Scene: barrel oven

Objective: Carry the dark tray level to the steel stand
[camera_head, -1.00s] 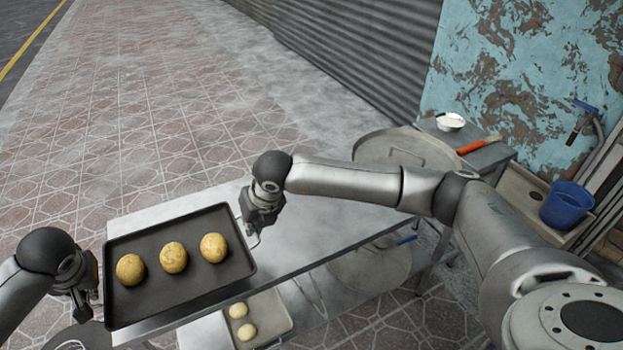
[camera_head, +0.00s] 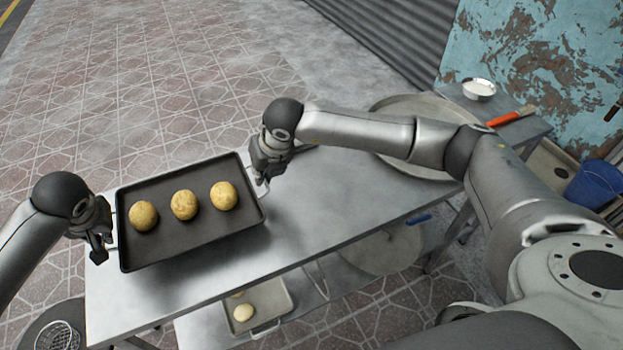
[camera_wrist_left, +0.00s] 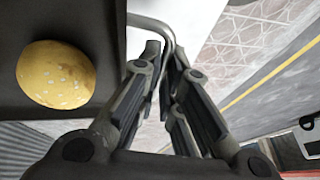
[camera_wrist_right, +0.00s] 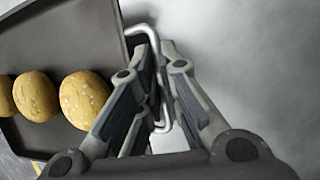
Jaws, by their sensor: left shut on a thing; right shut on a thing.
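The dark tray (camera_head: 190,241) carries three round seeded buns (camera_head: 184,205) in a row. In the head view it appears over the left part of the steel stand (camera_head: 330,205); whether it touches the top I cannot tell. My left gripper (camera_head: 104,240) is shut on the wire handle at the tray's left end; this handle (camera_wrist_left: 160,30) shows in the left wrist view. My right gripper (camera_head: 264,178) is shut on the handle at the right end; that handle (camera_wrist_right: 143,31) shows in the right wrist view. The buns sit apart on the tray.
A lower shelf holds a smaller tray (camera_head: 285,298) with pale buns and a large round lid (camera_head: 385,250). Behind, a large round pan (camera_head: 400,108), a white bowl (camera_head: 479,89) and a red-handled brush (camera_head: 510,117) stand at the right. A blue bucket (camera_head: 597,185) is at far right.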

